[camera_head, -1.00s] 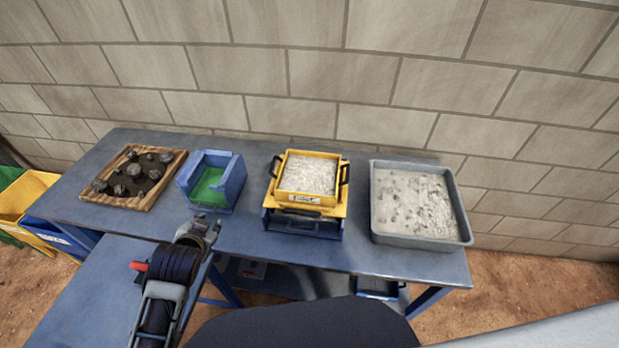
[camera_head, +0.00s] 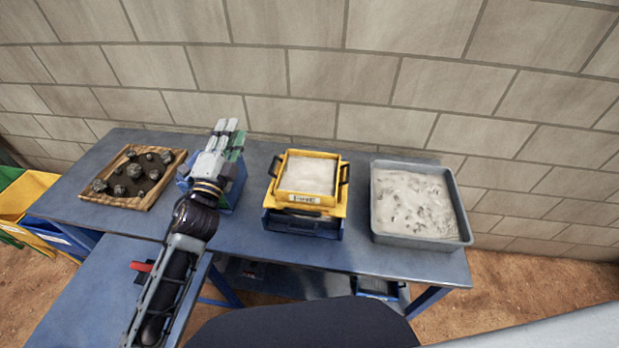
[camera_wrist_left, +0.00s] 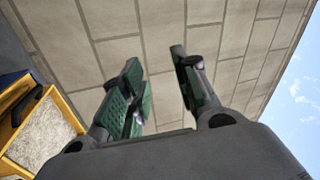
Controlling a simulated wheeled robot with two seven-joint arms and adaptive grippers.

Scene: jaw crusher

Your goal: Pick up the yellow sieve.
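The yellow sieve (camera_head: 305,175) holds pale grey material and has black handles on its left and right sides. It sits on a blue stand (camera_head: 300,226) on the blue table. My left gripper (camera_head: 231,132) is above and in front of the blue box with the green inside, to the left of the sieve and apart from it. In the left wrist view its two green-padded fingers (camera_wrist_left: 160,95) are spread with nothing between them. The sieve (camera_wrist_left: 42,132) shows at the left edge of that view, partly cut off. My right gripper is not in view.
A wooden tray (camera_head: 92,192) with dark rocks stands at the left of the table. The blue box (camera_head: 228,200) is partly hidden by my left gripper. A grey tray (camera_head: 455,238) of pale material stands at the right. A block wall (camera_head: 400,60) rises behind.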

